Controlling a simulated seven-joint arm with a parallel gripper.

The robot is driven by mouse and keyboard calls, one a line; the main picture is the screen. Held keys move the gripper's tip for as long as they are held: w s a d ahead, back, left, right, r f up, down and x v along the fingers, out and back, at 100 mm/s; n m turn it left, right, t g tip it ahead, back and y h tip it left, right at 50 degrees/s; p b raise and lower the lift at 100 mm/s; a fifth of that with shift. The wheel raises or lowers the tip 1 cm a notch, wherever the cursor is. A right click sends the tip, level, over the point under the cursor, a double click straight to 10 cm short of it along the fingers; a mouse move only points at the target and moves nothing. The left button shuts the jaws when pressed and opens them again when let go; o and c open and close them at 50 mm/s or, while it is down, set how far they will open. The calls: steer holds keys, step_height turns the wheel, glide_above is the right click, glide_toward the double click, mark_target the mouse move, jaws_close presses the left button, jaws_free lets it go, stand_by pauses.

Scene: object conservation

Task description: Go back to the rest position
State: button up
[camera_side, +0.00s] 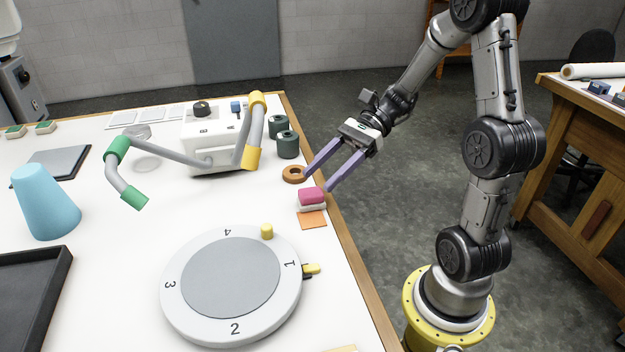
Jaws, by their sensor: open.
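My gripper (318,180) is open, with its two purple fingers spread and pointing down to the left over the table's right edge. Nothing is held between them. One fingertip is close to a brown ring (293,174); the other is close to a pink block (311,195). I cannot tell whether either finger touches them. The pink block sits on a white piece beside an orange square (313,220).
A round dial (288,322) numbered 1 to 4 lies in front. A white box (213,140) with bent tubes, two dark green cylinders (287,145), a blue cone (47,203) and a black tray (62,290) share the white table (120,275). Floor beyond the right edge is open.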

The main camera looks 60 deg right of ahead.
steer(key=s+a+r+n+g+h, duration=0.1)
steer(key=s+a+r+n+g, duration=0.3)
steer(key=a, duration=0.4)
steer(key=s+a+n+h, duration=0.2)
steer(key=s+n+h, duration=0.3)
steer(key=s+n, duration=0.3)
steer(key=d+n+t+h, duration=0.5)
steer(key=d+n+h, duration=0.1)
steer(key=d+n, duration=0.2)
steer(key=shift+w+d+f+n+t+h, duration=0.15)
steer(key=shift+f+n+t+h, duration=0.2)
steer(key=shift+n, duration=0.35)
